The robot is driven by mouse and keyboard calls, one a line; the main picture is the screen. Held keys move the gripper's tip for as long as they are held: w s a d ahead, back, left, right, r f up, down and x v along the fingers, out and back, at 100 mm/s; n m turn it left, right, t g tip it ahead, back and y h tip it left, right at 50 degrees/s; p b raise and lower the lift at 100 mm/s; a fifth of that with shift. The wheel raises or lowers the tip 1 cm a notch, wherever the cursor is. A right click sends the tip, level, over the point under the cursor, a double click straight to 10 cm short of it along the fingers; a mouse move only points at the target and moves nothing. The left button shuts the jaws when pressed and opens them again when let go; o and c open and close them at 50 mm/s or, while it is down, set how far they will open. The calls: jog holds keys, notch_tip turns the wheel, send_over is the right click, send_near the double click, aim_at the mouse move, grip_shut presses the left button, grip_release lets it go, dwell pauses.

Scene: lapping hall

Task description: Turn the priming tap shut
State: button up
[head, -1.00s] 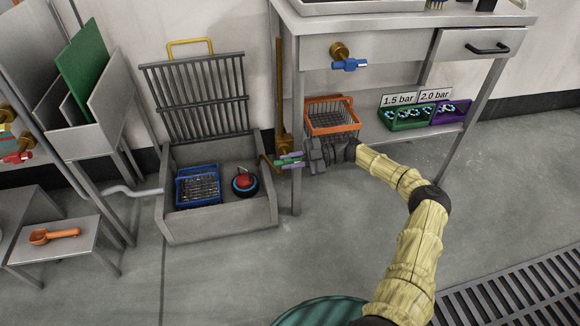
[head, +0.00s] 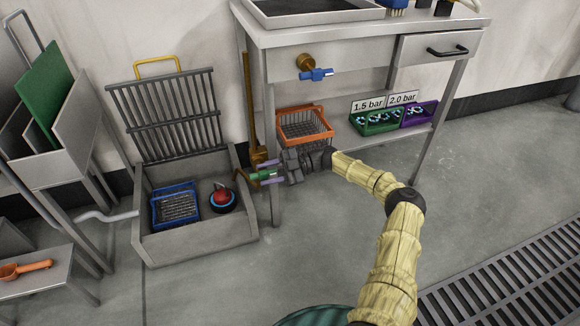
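A tap with a green handle (head: 262,175) sits on a brass pipe fitting low beside the workbench's front left leg. I take it for the priming tap, though no label shows. My gripper (head: 270,172) reaches it from the right, with its pale purple fingers on either side of the green handle. Whether the fingers press on the handle is too small to tell. The grey gripper body hides part of the area just right of the tap.
Another tap with a blue handle (head: 319,75) is on the bench front. An orange wire basket (head: 304,127) stands just above my gripper. Left of the tap is a grey trough (head: 195,245) holding a blue basket (head: 175,204) and a red-topped round object (head: 222,197).

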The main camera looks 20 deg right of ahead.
jog(key=d+p, duration=0.2)
jog(key=d, duration=1.4)
jog(key=shift+s+d+r, duration=0.35)
